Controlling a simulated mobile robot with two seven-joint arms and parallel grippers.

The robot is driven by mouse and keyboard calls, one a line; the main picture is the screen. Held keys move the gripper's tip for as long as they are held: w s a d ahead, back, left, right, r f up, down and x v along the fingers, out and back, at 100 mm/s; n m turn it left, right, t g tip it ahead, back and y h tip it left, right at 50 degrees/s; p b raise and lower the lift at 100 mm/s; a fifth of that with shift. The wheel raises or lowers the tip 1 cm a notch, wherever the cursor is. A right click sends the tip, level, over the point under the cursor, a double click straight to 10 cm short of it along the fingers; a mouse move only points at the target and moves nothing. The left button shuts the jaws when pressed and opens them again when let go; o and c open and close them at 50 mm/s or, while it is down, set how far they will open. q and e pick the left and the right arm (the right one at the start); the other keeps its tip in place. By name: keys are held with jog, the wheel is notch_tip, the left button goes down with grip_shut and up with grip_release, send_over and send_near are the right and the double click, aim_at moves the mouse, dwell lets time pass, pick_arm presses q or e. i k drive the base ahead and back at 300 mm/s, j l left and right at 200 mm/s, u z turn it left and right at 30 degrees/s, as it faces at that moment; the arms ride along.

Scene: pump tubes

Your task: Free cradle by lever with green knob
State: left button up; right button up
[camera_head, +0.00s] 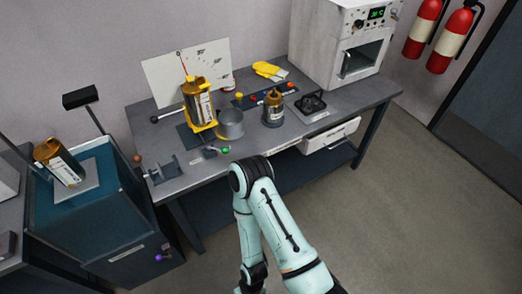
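A small green knob (226,150) sits near the front edge of the grey workbench, at the end of a short dark lever (210,152). Behind it, a yellow cradle (203,125) holds an amber canister (198,92) with a pale label, slightly tilted, on a dark base plate (187,138). How the lever connects to the cradle is too small to tell. One of my pale green arms rises from the bottom, its bent joint in front of the bench. Neither gripper shows.
A grey metal pot (230,124) stands right of the cradle, close to the knob. The right floor is clear.

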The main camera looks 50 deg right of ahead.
aim_at(224, 150)
jog(key=z, duration=1.45)
